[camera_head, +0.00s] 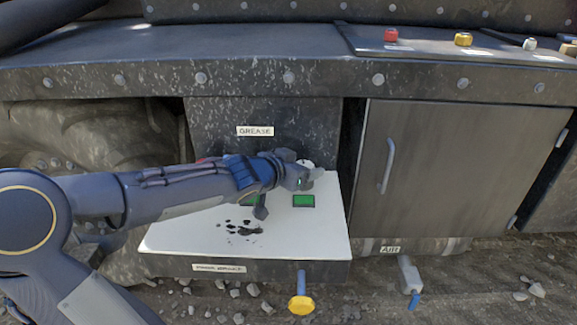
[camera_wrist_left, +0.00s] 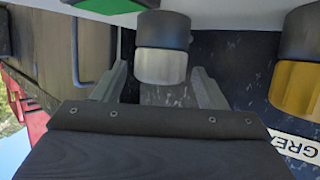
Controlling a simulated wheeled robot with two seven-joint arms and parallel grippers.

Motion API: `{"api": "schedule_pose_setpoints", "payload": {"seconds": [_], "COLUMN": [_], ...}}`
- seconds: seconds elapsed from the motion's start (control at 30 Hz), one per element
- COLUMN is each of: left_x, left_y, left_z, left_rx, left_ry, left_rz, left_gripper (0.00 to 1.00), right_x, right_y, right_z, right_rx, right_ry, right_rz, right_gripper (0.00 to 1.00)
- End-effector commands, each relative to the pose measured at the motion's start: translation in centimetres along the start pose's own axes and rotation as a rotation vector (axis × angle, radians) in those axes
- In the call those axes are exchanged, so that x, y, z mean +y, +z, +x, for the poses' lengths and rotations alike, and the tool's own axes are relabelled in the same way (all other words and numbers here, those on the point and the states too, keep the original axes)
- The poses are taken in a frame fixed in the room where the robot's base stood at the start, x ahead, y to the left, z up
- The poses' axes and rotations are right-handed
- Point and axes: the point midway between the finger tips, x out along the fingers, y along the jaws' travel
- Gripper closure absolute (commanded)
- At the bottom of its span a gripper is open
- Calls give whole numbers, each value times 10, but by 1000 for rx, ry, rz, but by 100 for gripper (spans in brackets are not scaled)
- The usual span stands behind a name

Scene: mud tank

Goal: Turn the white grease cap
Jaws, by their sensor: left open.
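The white grease cap (camera_wrist_left: 160,66) shows in the left wrist view as a pale cylinder on a dark round base. In the head view only a small pale part (camera_head: 305,163) of it shows behind my gripper. My left gripper (camera_head: 312,176) is open at the cap, under the GREASE label (camera_head: 255,131). In the wrist view one finger is on each side of the cap, with a gap visible at least on the left; contact on the right is hard to tell. My right gripper is not in view.
A yellow cap (camera_wrist_left: 297,90) stands close beside the right finger in the wrist view. A white shelf (camera_head: 180,236) with green pads (camera_head: 304,201) and dark specks lies below my arm. A cabinet door (camera_head: 425,165) with a handle is to the right.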

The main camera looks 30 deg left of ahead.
Motion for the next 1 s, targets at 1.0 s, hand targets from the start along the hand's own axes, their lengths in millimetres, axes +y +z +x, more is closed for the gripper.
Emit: {"api": "schedule_pose_setpoints", "payload": {"seconds": [1.0], "left_x": [2], "left_y": [1], "left_z": [-66], "left_rx": [-4], "left_ry": [1], "left_rz": [1], "left_gripper": [34], "right_x": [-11], "right_y": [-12], "right_z": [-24], "right_rx": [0], "right_ry": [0], "right_rz": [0], "right_gripper": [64]}}
